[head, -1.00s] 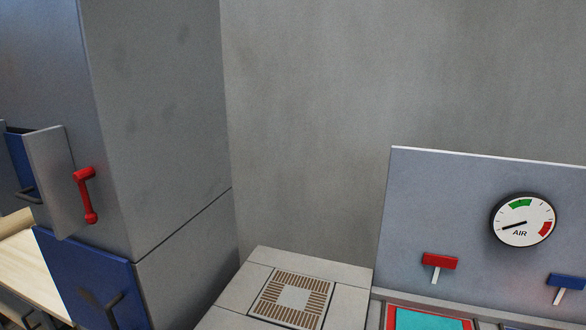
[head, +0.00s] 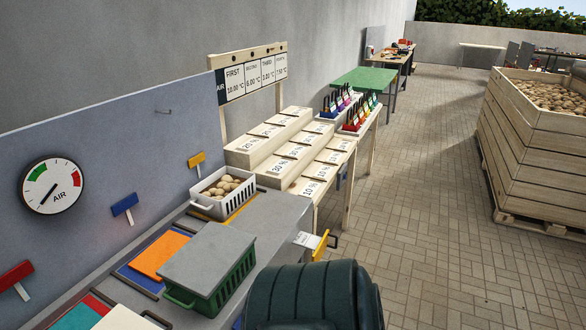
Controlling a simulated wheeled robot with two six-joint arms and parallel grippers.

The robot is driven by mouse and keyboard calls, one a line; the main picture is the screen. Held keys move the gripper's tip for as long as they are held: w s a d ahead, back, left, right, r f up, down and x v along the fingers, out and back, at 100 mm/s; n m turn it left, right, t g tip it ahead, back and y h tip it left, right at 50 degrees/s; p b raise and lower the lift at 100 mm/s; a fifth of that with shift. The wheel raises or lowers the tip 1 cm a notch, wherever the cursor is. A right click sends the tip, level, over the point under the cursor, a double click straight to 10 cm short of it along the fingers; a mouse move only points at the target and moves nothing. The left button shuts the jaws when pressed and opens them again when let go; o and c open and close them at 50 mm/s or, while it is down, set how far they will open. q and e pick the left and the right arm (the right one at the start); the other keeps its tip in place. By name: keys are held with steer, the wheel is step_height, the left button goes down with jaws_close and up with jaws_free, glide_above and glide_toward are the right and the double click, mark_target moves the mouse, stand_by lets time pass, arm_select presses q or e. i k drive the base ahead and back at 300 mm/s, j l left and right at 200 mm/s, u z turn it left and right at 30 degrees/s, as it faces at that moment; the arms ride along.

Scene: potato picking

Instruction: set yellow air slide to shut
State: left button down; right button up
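A yellow tab (head: 196,159) on a short pale stem stands against the grey back panel (head: 120,160), above a white crate. A blue tab (head: 125,204) and a red tab (head: 15,276) of the same kind are further left. The round AIR gauge (head: 52,185) is on the panel between the red and blue tabs. Its needle points to the lower left, away from the green and red bands. A second yellow piece (head: 321,245) sticks out at the bench's right edge. I cannot tell any slide's setting. Neither gripper is in view.
The white crate (head: 200,203) holds potatoes. A lidded green crate (head: 208,265) stands on the bench. A large dark green ribbed object (head: 312,296) is in the foreground. Stepped wooden boxes (head: 288,152) stand beyond. The paved floor (head: 430,220) at right is open, with a big potato bin (head: 530,145) beyond.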

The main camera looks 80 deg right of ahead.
mark_target(317, 243)
steer(key=z, duration=2.85)
steer(key=i+l+u, duration=0.25)
steer(key=i+l, duration=0.25)
steer(key=l, duration=0.15)
steer(key=i+l+u, duration=0.15)
steer(key=l, duration=0.2)
steer(key=i+l+u, duration=0.1)
steer(key=i+l, duration=0.15)
steer(key=l, duration=0.15)
